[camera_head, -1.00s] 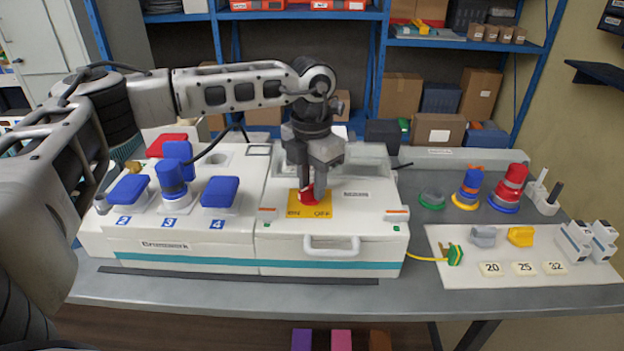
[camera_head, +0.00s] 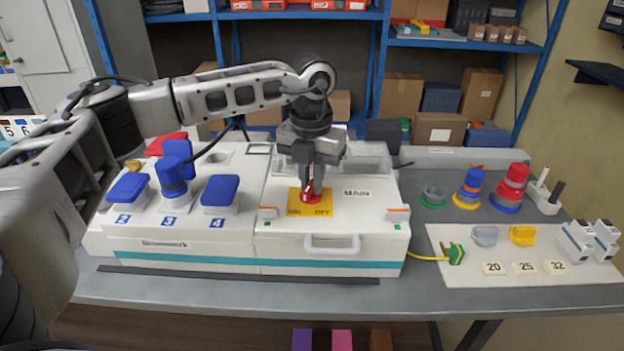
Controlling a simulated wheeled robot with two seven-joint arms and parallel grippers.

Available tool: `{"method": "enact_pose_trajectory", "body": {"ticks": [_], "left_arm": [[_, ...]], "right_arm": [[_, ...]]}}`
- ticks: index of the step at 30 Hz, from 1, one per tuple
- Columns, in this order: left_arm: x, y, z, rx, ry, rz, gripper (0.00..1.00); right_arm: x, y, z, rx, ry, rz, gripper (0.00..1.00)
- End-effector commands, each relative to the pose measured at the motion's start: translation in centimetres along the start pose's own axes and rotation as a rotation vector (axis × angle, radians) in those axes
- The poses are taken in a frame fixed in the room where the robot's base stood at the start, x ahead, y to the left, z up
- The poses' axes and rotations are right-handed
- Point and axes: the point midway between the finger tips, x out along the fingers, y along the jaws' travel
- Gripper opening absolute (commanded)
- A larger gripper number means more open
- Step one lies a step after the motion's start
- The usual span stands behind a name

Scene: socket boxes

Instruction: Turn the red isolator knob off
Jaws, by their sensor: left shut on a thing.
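The red isolator knob (camera_head: 312,196) sits on a yellow plate (camera_head: 322,209) marked ON at its left and OFF at its right. The plate is on the white lid of the right-hand part of the socket box (camera_head: 380,225), next to a label reading MAIN. My left gripper (camera_head: 312,187) points down from above and is shut on the knob. Its fingers cover the upper part of the knob, so the exact direction of its pointer is hard to tell. My right gripper is not in view.
Blue socket covers (camera_head: 221,191) and a blue plug (camera_head: 172,176) stand on the left part of the box. A white handle (camera_head: 332,245) is on the box front.

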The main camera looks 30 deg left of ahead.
Motion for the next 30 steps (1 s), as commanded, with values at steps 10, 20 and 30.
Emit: {"method": "enact_pose_trajectory", "body": {"ticks": [10, 20, 30], "left_arm": [[-0.07, 0.21, 0.06, -0.332, -0.004, -0.001, 0.0], [-0.15, 0.35, -0.01, -0.646, -0.004, -0.002, 0.0], [-0.2, 0.47, -0.09, -0.939, -0.005, -0.003, 0.0]], "right_arm": [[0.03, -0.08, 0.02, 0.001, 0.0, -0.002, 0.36], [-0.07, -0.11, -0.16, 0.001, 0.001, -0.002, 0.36], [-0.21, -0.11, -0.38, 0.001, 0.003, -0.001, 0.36]]}}
